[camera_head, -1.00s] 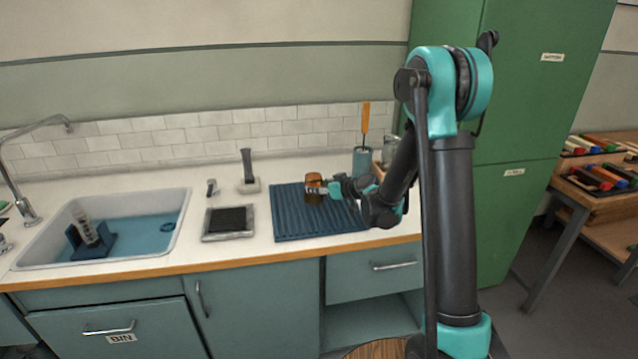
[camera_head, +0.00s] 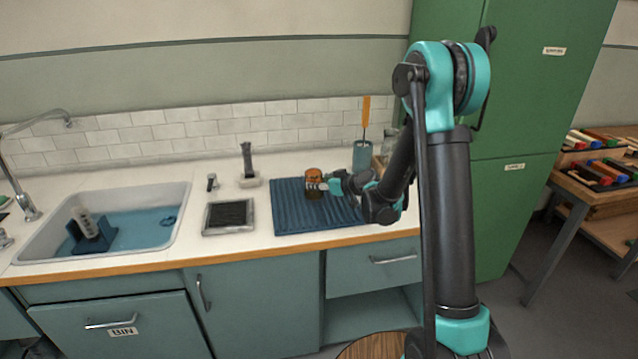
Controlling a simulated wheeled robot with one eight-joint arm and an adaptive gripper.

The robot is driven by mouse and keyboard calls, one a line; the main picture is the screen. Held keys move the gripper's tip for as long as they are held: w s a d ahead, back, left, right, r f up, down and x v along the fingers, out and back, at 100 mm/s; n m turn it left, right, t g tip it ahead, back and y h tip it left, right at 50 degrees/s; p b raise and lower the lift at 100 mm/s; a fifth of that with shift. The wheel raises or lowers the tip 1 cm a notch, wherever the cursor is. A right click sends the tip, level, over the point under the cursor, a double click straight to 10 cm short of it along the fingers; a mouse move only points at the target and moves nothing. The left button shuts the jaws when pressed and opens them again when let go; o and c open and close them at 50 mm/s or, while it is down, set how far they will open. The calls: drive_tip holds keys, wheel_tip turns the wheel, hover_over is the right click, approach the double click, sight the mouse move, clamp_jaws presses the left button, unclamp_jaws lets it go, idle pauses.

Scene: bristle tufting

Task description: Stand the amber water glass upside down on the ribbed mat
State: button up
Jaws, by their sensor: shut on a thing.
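The amber water glass (camera_head: 313,176) is at the upper middle of the blue ribbed mat (camera_head: 292,219). It looks upright in line, but which end is up is too small to tell. My gripper (camera_head: 318,185) reaches in from the right and is shut on the glass, its fingers covering part of its side. The glass is at or just above the mat; I cannot tell whether its lower rim touches.
A dark-padded tray (camera_head: 228,217) lies left of the mat, with the sink (camera_head: 105,220) farther left. A blue-grey holder with an orange-handled tool (camera_head: 362,155) stands behind my arm. A grey upright tool (camera_head: 247,160) stands near the tiled wall.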

drive_tip(key=shift+f, duration=0.3)
drive_tip(key=o, duration=1.6)
drive_tip(key=shift+c, duration=0.2)
drive_tip(key=v, duration=1.1)
drive_tip(key=s+d+f+m+g+h, duration=0.1)
drive_tip(key=s+d+f+m+h, duration=0.1)
drive_tip(key=s+d, duration=0.4)
drive_tip(key=s+d+f+m+g+h, duration=0.2)
drive_tip(key=s+d, duration=0.5)
drive_tip(key=s, duration=0.6)
drive_tip(key=s+d+f+m+g+h, duration=0.2)
drive_tip(key=s+d+f+m+h, duration=0.2)
drive_tip(key=s, duration=0.6)
drive_tip(key=d+m+h, duration=0.1)
drive_tip(key=d, duration=0.1)
drive_tip(key=shift+d+h, duration=0.35)
drive_tip(key=shift+h, duration=0.05)
drive_tip(key=shift+s, duration=0.1)
